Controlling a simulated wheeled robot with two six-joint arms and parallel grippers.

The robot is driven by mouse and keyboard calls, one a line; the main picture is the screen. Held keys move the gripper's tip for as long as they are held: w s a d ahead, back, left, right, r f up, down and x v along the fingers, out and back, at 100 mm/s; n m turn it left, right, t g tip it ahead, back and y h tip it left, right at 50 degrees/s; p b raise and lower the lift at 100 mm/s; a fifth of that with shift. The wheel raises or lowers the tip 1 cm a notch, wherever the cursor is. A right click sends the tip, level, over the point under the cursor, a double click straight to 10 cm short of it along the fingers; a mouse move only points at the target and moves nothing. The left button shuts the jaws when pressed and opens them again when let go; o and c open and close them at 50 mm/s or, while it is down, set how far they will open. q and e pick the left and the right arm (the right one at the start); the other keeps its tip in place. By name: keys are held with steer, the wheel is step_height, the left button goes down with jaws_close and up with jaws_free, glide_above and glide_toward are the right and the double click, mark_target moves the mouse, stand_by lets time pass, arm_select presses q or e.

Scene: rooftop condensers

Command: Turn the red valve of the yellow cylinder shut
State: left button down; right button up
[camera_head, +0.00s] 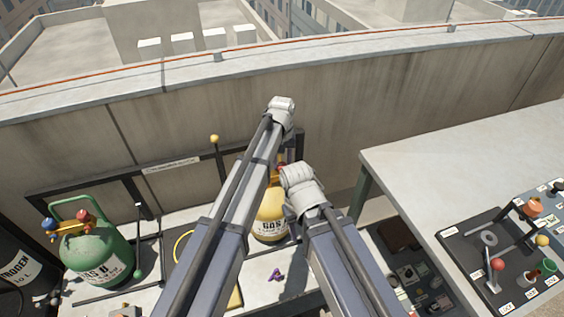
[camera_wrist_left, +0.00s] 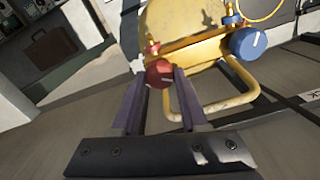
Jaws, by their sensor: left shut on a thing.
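The yellow cylinder (camera_head: 268,210) stands on the shelf by the wall, its upper part largely hidden behind my arms. In the left wrist view its yellow body (camera_wrist_left: 185,20) fills the top, with a brass manifold and a yellow tube handle. The round red valve (camera_wrist_left: 160,73) bears a pale mark and sits between the two purple fingers of my left gripper (camera_wrist_left: 161,80), which is shut on it. A blue valve (camera_wrist_left: 247,43) is to its right. In the head view my left gripper (camera_head: 284,156) shows only as a purple bit behind the arms. I cannot make out my right gripper.
A green cylinder (camera_head: 97,255) with red and blue valves stands at the left, beside a dark cylinder (camera_head: 17,268). A small purple piece (camera_head: 275,275) shows between my arms; I cannot tell what it is. A grey table (camera_head: 450,165) with a control panel (camera_head: 470,265) is at the right.

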mark_target(282, 165)
arm_select(q)
steer(key=m, duration=1.1)
steer(key=shift+m, duration=0.5)
stand_by(0.3)
steer(key=shift+c, duration=2.2)
jaws_free()
step_height(282, 165, up, 8)
steer(key=p, duration=0.8)
steer(key=shift+f, duration=0.1)
